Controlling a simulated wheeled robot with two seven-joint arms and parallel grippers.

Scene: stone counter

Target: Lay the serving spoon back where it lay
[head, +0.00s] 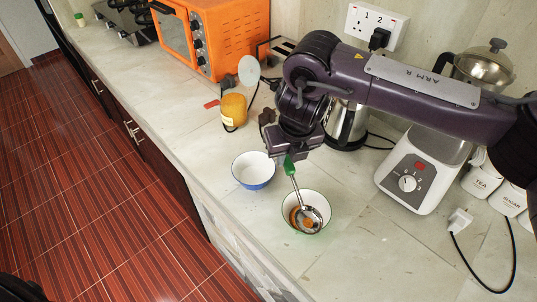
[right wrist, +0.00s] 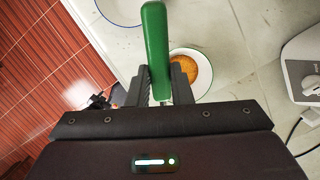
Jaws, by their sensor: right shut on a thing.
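The serving spoon has a green handle (head: 289,166) and a metal bowl end (head: 310,217). My right gripper (head: 284,158) is shut on the green handle, which also shows between its fingers in the right wrist view (right wrist: 155,50). The spoon slants down, with its bowl end in or just over a white, green-rimmed bowl (head: 326,204) that holds orange food; I cannot tell whether it touches the food. That bowl also shows behind the fingers in the right wrist view (right wrist: 205,56). My left gripper is not in view.
A white and blue bowl (head: 253,170) stands left of the food bowl. A yellow-orange jar (head: 233,110), a steel kettle (head: 343,124), a white blender base (head: 418,176) and an orange oven (head: 222,38) stand behind. The counter (head: 360,250) right of the food bowl is clear.

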